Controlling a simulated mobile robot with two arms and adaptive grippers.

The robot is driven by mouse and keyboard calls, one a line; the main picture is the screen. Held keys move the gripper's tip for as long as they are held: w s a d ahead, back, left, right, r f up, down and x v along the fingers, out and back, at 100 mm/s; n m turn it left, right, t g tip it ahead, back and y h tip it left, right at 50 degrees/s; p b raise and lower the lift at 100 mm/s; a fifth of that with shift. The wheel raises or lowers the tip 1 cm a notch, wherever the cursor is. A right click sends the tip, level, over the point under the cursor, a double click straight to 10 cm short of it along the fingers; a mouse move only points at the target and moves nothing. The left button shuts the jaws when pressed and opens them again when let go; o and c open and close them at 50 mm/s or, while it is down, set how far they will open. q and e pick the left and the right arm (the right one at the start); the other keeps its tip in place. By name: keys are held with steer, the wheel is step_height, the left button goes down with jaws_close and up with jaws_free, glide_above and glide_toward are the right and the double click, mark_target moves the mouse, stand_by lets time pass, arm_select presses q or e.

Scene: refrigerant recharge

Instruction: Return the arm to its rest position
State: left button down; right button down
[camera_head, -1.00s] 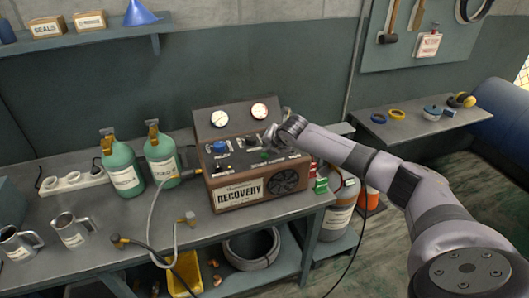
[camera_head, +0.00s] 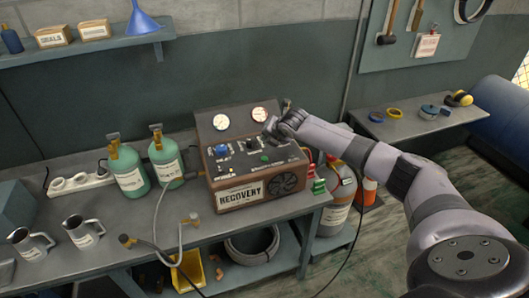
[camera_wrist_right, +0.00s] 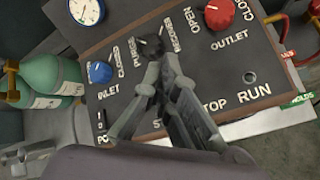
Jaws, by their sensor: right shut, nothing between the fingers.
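My right gripper (camera_head: 272,130) is shut and empty. In the head view it is above the right part of the sloped control panel of the brown recovery machine (camera_head: 228,198). In the right wrist view the gripper (camera_wrist_right: 160,68) shows its closed fingers over the panel (camera_wrist_right: 190,80), with the tips close to the black purge/recover knob (camera_wrist_right: 149,46). I cannot tell whether they touch it. The blue inlet knob (camera_wrist_right: 100,72) is left of the fingers and the red outlet knob (camera_wrist_right: 218,14) is right of them. My left gripper is not in view.
Two green bottles (camera_head: 128,172) and two metal mugs (camera_head: 82,233) stand on the bench left of the machine. A hose with a brass fitting (camera_head: 192,219) lies in front. A tank (camera_head: 332,215) stands right of the bench. A side table (camera_head: 405,128) holds tape rolls.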

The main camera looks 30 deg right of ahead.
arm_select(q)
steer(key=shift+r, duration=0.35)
arm_select(e)
steer(key=shift+r, duration=0.2)
